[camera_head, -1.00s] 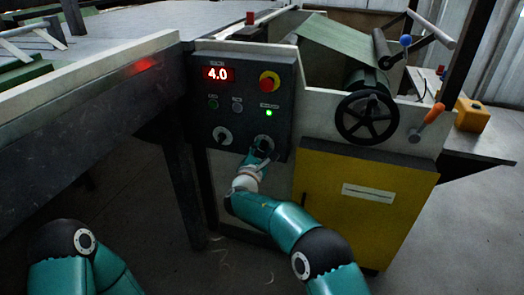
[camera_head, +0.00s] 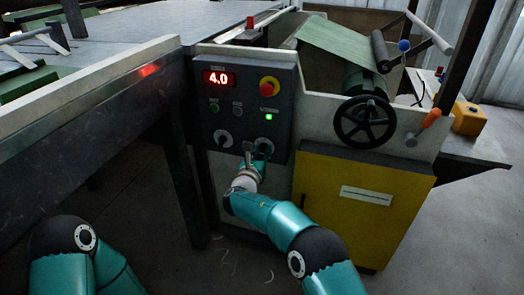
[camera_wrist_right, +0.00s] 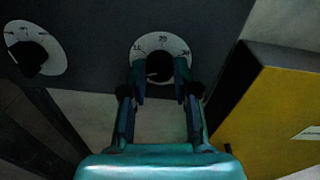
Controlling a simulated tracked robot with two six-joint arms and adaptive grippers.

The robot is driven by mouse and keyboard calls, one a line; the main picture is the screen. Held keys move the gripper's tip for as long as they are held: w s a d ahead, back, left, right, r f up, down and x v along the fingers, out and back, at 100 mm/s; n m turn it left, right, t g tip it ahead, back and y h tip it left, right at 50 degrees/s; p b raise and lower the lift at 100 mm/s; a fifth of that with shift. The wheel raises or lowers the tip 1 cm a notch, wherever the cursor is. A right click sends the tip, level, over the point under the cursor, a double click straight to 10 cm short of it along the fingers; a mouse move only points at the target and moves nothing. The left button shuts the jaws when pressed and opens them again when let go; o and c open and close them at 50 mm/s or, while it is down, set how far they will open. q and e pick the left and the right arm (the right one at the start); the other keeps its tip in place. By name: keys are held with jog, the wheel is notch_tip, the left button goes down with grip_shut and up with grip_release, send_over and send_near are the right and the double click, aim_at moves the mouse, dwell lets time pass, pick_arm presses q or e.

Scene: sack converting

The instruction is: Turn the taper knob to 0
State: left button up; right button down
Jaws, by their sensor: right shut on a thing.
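The dark control panel (camera_head: 243,100) carries two round knobs with pale dials, a left knob (camera_head: 223,138) and a right knob (camera_head: 263,146). Their captions are too small to read, so I cannot tell which is marked taper. My right gripper (camera_head: 256,156) is at the right knob. In the right wrist view, the gripper (camera_wrist_right: 160,80) has its two fingers on either side of the black right knob (camera_wrist_right: 159,66), shut on it; the dial numbers show above. The left knob (camera_wrist_right: 27,53) stands free there. My left gripper is out of view.
A red display (camera_head: 218,78) reads 4.0. A red and yellow stop button (camera_head: 269,86) and a lit green lamp (camera_head: 268,117) sit above the right knob. A black handwheel (camera_head: 364,121) and yellow cabinet (camera_head: 362,205) stand to the right.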

jog(key=shift+n+p, duration=0.4)
jog(key=shift+n, duration=0.6)
jog(key=shift+f, duration=0.1)
jog(key=c, duration=0.9)
grip_release()
jog(key=shift+o, duration=0.2)
jog(key=shift+s+a, duration=0.2)
jog(key=shift+s, duration=0.25)
jog(key=v, duration=1.1)
